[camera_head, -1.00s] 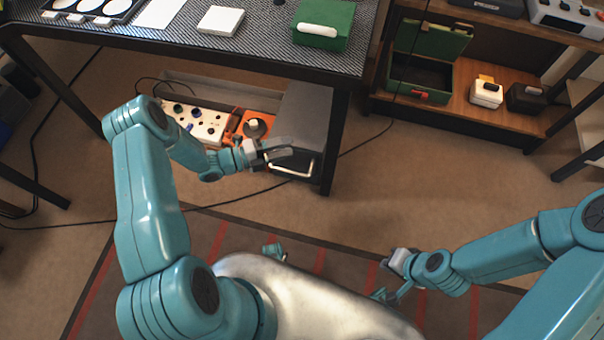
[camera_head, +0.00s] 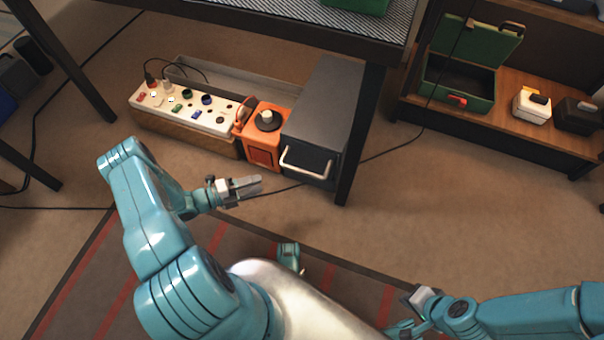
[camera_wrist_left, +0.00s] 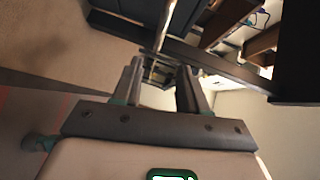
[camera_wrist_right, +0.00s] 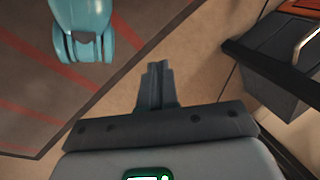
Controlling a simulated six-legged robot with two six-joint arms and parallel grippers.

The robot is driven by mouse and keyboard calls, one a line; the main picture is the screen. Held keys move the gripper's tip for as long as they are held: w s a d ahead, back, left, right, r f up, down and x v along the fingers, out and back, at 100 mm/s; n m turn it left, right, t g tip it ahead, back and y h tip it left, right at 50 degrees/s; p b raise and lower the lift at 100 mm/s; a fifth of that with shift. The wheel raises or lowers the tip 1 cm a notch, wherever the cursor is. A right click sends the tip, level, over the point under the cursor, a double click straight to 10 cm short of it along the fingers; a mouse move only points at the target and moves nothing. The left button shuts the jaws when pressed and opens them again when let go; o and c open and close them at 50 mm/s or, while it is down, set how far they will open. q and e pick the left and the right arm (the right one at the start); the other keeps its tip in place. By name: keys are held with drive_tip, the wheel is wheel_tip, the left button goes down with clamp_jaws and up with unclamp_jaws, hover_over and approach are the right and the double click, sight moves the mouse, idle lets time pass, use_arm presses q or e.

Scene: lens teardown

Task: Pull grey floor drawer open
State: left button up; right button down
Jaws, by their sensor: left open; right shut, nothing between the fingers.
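The grey floor drawer unit (camera_head: 326,100) stands under the bench, its dark front (camera_head: 318,172) carrying a pale bar handle (camera_head: 303,169). The front looks flush with the casing, with no clear gap. My left gripper (camera_head: 258,184) is open and empty, left of the handle and on the near side, apart from it in the head view. In the left wrist view a bright bar, probably the handle (camera_wrist_left: 166,16), shows beyond the open fingers (camera_wrist_left: 160,75). My right gripper (camera_head: 418,297) is shut and empty, low at right; its closed fingers show in the right wrist view (camera_wrist_right: 157,85).
An orange box (camera_head: 263,145) and a white panel with sockets and knobs (camera_head: 190,108) stand left of the drawer unit. A dark table leg (camera_head: 362,140) stands close on its right. A black cable (camera_head: 400,150) crosses the floor.

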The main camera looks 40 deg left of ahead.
use_arm(q)
drive_tip(key=b+x, duration=0.4)
drive_tip(key=x, duration=1.1)
drive_tip(key=shift+d, duration=0.1)
drive_tip(key=shift+w+d, duration=0.2)
drive_tip(key=shift+w, duration=0.25)
use_arm(e)
drive_tip(key=shift+t, duration=0.7)
drive_tip(key=w+f, duration=0.2)
drive_tip(key=f, duration=0.1)
drive_tip(key=w+f, duration=0.1)
drive_tip(key=shift+w+d+f, duration=0.1)
drive_tip(key=shift+d+f, duration=0.05)
drive_tip(key=shift+d, duration=0.15)
use_arm(q)
clamp_jaws()
